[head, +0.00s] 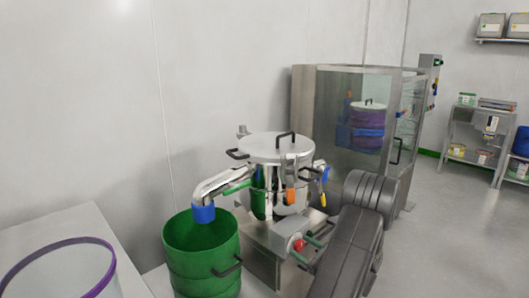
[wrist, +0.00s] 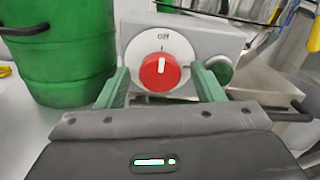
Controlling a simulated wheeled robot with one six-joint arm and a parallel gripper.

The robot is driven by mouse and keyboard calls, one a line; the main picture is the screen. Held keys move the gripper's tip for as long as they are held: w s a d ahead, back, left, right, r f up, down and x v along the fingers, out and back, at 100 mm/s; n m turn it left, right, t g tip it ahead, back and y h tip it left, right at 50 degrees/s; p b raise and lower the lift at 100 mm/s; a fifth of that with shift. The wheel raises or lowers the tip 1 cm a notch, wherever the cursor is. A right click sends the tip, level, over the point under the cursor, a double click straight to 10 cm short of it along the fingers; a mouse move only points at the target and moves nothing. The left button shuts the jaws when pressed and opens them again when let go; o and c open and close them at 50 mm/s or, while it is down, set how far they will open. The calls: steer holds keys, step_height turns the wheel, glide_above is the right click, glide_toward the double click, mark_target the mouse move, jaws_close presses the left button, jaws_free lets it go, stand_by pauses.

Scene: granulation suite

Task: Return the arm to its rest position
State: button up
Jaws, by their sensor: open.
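My gripper (head: 309,247) is open, with its green fingers apart. It is low in front of the machine's grey control box (wrist: 215,42). In the wrist view my gripper (wrist: 161,80) has one finger on each side of a red rotary knob (wrist: 158,73) on a white round dial. I cannot tell whether the fingers touch the knob. The knob also shows in the head view (head: 298,244), close to the fingers. My dark arm (head: 350,245) reaches in from the lower right of the head view, not folded away. Nothing is held.
A green drum (head: 202,270) stands left of the machine, under its blue-tipped outlet pipe (head: 203,213). The lidded steel vessel (head: 275,148) rises above the control box. A glazed cabinet (head: 335,85) stands behind. Open floor (head: 450,230) lies to the right.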

steer(key=shift+r+m+p, duration=0.25)
steer(key=shift+m+p, duration=0.85)
steer(key=shift+p, duration=0.1)
steer(key=shift+f+m+p, duration=0.2)
steer(key=shift+m+p, duration=0.55)
steer(key=shift+m, duration=0.15)
steer(key=shift+s, duration=0.1)
